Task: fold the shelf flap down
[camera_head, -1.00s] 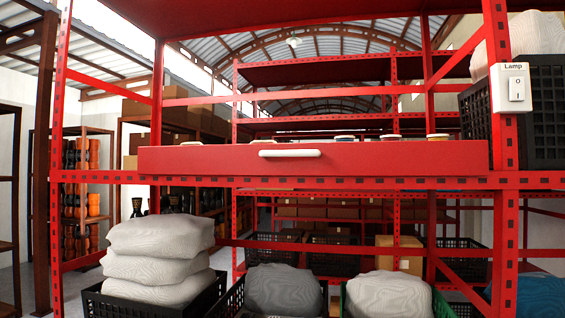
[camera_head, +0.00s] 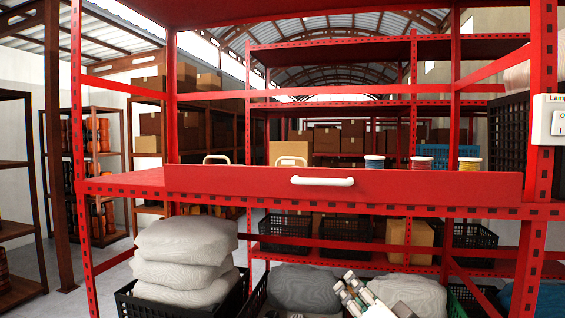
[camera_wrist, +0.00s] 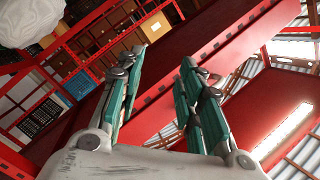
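The shelf flap (camera_head: 420,187) is a long red panel standing upright along the front edge of the red shelf. A white bar handle (camera_head: 322,181) sits on its front face. My gripper (camera_head: 350,290) shows at the bottom of the head view, below the flap and apart from it, in front of the grey sacks. In the wrist view my gripper (camera_wrist: 162,60) has its two green-and-grey fingers spread, with nothing between them. Red shelf parts lie beyond the fingers there; the right finger hides some of them.
Several spool-like items, one with a blue side (camera_head: 375,162), stand behind the flap. A white lamp switch (camera_head: 550,121) is on the right post. Stacked grey sacks (camera_head: 185,262) fill a black crate below left, with more sacks (camera_head: 303,288) below centre. Space before the flap is clear.

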